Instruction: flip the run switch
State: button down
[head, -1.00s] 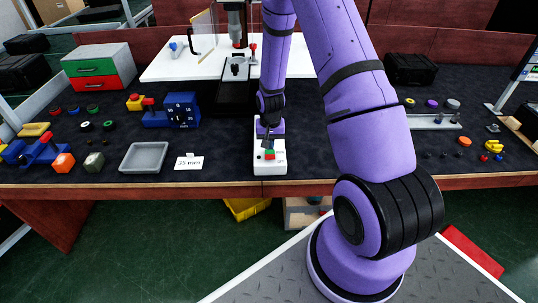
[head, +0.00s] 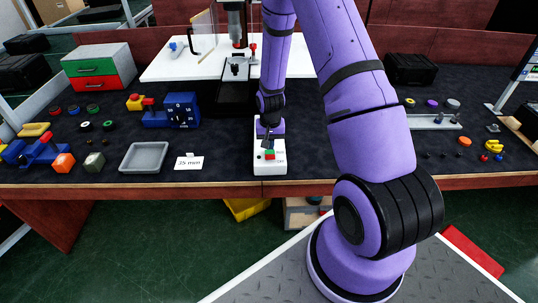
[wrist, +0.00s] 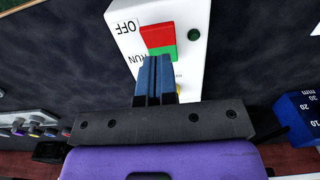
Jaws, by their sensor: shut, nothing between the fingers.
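The run switch (wrist: 158,40) is a rocker with a red part and a green part, set in a white switch box (wrist: 125,18). The box is marked OFF beside the red part and RUN nearer my fingers. In the head view the white box (head: 276,170) lies at the front edge of the table. My gripper (wrist: 154,62) is shut and empty, its blue fingertips at the green end of the rocker. Whether they touch it I cannot tell. In the head view my gripper (head: 267,143) points down over the box.
A small green round part (wrist: 194,34) and a partly hidden yellow part (wrist: 179,90) are on the box. A grey tray (head: 145,157) and a "35 mm" card (head: 188,163) lie to its left. The table right of the box is clear nearby.

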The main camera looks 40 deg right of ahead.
aim_at(270, 155)
jog(key=shift+f, duration=2)
dwell(1.2)
jog(key=shift+r, duration=3.5)
